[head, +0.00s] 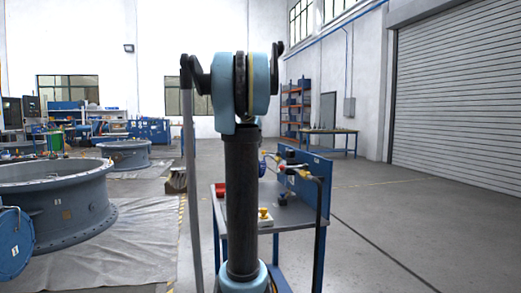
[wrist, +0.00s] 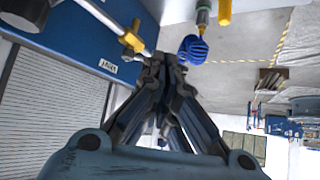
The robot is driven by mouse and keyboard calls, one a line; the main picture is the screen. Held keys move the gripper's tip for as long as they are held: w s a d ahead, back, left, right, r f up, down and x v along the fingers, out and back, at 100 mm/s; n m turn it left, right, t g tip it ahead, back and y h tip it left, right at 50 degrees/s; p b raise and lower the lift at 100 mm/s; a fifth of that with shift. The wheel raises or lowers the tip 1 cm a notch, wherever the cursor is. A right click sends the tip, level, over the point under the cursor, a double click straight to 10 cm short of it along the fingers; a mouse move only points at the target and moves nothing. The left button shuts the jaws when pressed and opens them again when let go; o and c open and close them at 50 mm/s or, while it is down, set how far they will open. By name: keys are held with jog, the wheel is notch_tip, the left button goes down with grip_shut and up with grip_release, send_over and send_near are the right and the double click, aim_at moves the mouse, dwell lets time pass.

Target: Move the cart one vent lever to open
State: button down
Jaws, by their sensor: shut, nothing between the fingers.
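The cart (head: 287,212) stands behind my arm in the head view, with a blue back panel (head: 318,168) carrying pipework. A yellow fitting (head: 304,174) and a blue round part (head: 262,166) show on its pipes. In the wrist view, my gripper (wrist: 164,62) is shut and empty, its fingertips close to the pipe in the picture; contact cannot be told. A yellow lever-like part (wrist: 131,41) sits on that pipe, left of the fingertips. A blue ribbed knob (wrist: 193,49) and a yellow handle (wrist: 224,12) are to the right. Which is the vent lever is unclear. My arm hides part of the cart.
Large grey flanged rings (head: 60,215) stand at left on sheeting. A bench (head: 330,135) is behind. The floor at right (head: 420,225) is clear up to the roller door (head: 455,90).

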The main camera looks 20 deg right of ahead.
jog(key=w+d+r+x, duration=0.1)
jog(key=x, duration=1.1)
jog(key=shift+d, duration=0.15)
jog(key=shift+w+d+r, duration=0.1)
jog(key=shift+w+d, duration=0.05)
